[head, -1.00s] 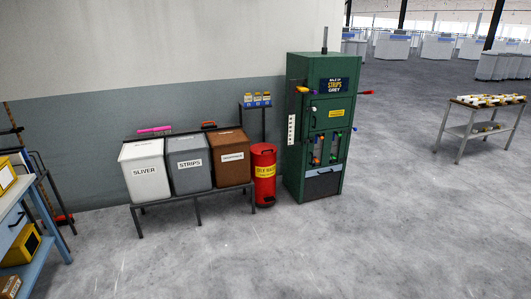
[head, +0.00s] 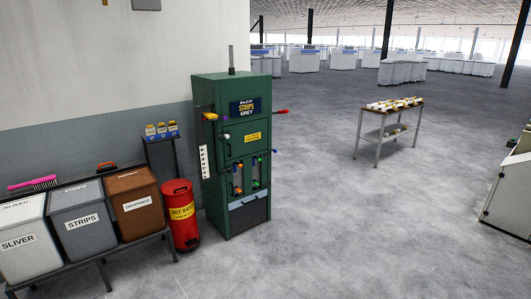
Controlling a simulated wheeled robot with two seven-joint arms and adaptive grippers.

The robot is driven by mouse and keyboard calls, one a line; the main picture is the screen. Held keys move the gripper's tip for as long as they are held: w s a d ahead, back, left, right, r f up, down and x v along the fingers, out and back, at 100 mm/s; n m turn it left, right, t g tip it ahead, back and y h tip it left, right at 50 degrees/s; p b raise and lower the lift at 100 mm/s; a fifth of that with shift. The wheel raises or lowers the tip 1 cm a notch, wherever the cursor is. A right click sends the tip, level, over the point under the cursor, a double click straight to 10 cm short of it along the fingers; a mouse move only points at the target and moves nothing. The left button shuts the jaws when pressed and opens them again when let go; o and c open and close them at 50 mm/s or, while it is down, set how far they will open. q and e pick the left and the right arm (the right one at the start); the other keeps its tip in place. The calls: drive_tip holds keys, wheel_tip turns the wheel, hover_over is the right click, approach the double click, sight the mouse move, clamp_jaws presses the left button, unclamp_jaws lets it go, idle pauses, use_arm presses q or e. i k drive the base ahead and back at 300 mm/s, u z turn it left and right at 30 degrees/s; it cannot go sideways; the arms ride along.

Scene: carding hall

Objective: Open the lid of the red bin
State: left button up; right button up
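The red bin (head: 180,217) stands on the floor at the left of the head view, between the brown bin and the green cabinet. It is a round upright bin with a yellow label on its front. Its red lid (head: 175,186) looks shut. A dark pedal-like part (head: 193,243) shows low at its front. Neither of my grippers is in view.
A green cabinet (head: 232,185) stands close to the right of the red bin. A brown bin (head: 135,203), a grey bin (head: 82,222) and a white bin (head: 22,242) sit on a low stand to its left. The floor in front is clear. A small table (head: 387,135) stands farther right.

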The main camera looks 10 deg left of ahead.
sight(175, 187)
drive_tip(key=u, duration=0.3)
drive_tip(key=i, duration=2.4)
drive_tip(key=u, duration=0.85)
drive_tip(key=i, duration=1.9)
drive_tip(key=u, duration=0.3)
